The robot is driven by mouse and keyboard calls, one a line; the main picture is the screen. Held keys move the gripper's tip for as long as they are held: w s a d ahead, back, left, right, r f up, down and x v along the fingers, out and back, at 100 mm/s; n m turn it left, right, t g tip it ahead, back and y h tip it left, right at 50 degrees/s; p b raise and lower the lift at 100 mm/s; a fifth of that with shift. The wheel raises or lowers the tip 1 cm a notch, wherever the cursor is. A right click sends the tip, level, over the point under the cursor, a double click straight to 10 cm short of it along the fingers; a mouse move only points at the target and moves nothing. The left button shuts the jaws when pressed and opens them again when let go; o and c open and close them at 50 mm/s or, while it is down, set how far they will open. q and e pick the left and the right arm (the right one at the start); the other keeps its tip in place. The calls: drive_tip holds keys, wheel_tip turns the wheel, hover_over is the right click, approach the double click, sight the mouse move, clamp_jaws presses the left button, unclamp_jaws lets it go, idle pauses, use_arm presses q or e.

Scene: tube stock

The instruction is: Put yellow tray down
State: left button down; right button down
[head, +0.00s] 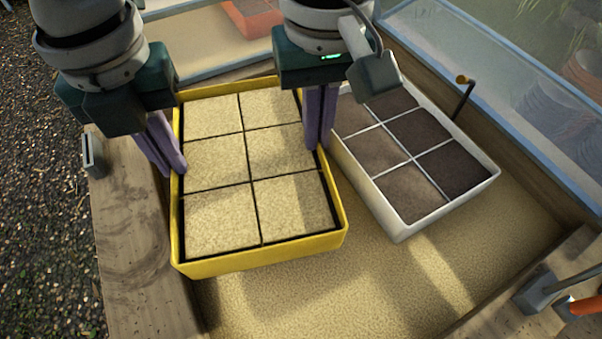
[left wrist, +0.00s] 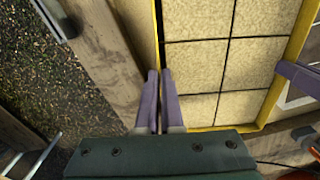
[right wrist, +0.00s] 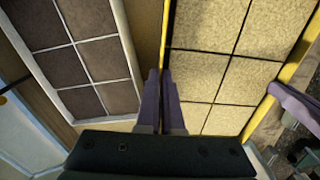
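The yellow tray (head: 262,256) holds six square sand-coloured blocks and looks level in the head view. My left gripper (head: 176,168) is at its left wall, with the fingers nearly together on the rim; the left wrist view shows this grip (left wrist: 160,74) too. My right gripper (head: 318,146) is at the opposite wall, its fingers closed on the rim, as the right wrist view also shows (right wrist: 161,73). The tray is over the sand bed (head: 375,285), close to the left wooden edge. I cannot tell whether its underside touches the sand.
A white tray (head: 398,234) with dark soil blocks stands close to the right of the yellow tray. A wooden frame (head: 150,270) borders the sand at left. An orange tray (head: 262,24) is at the back. Open sand lies in front and at right.

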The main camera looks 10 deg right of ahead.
sight(181, 178)
use_arm(q)
drive_tip(key=shift+s+a, duration=0.1)
drive_tip(key=shift+s, duration=0.05)
use_arm(e)
drive_tip(key=shift+s, duration=0.15)
use_arm(q)
drive_tip(key=shift+f, duration=0.25)
use_arm(e)
drive_tip(key=shift+f, duration=0.25)
